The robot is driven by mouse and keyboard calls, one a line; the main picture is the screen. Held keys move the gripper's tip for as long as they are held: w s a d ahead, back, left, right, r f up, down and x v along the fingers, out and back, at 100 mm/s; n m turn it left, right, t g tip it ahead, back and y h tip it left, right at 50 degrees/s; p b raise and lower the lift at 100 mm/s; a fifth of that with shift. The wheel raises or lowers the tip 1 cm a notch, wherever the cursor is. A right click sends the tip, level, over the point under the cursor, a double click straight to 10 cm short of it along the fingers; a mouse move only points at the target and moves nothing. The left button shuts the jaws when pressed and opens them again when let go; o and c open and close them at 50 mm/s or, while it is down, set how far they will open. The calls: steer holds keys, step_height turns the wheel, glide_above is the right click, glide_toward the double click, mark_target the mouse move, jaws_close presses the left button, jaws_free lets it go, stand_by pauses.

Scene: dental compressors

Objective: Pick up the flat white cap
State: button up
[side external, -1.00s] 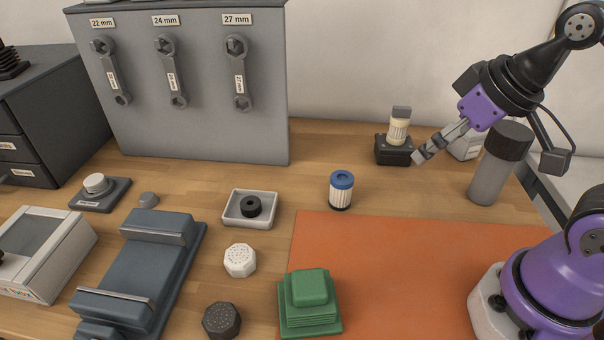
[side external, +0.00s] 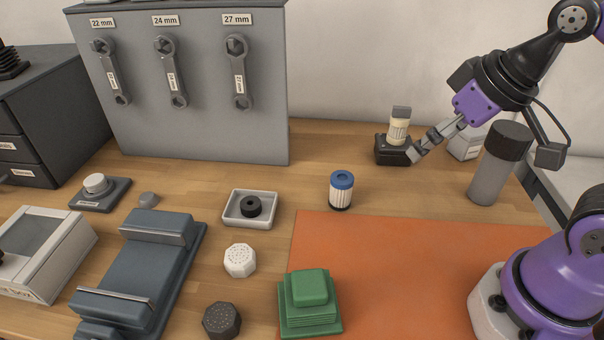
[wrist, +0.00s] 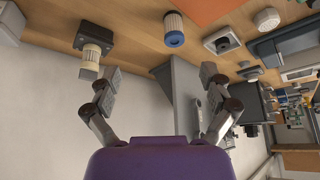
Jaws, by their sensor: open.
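The flat white cap (side external: 240,260) is an eight-sided white disc with small holes in its top. It lies on the bare wood left of the orange mat, in front of the shallow tray. In the wrist view a small white shape that looks like this cap (wrist: 267,19) shows near the top right. My gripper (side external: 419,151) is at the back right, in the air near the black holder, far from the cap. In the wrist view my gripper (wrist: 158,76) has its two fingers wide apart with nothing between them.
A cream filter in a black holder (side external: 393,151) stands beside my fingers. A blue-topped filter (side external: 341,190), a shallow tray (side external: 236,222) with a black ring, a green block (side external: 309,297) and a dark eight-sided cap (side external: 221,321) surround the white cap.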

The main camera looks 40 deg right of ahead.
steer(key=w+a+r+g, duration=0.1)
steer(key=w+a+g, duration=0.1)
steer(key=w+a, duration=0.45)
steer(key=n+g, duration=0.2)
glide_toward(240, 254)
steer(key=f, duration=0.3)
steer(key=shift+w+a, duration=0.1)
steer(key=shift+w, duration=0.15)
steer(key=f, duration=0.6)
steer(key=shift+w+f, duration=0.15)
steer(key=shift+w, duration=0.25)
steer(key=c, duration=1.2)
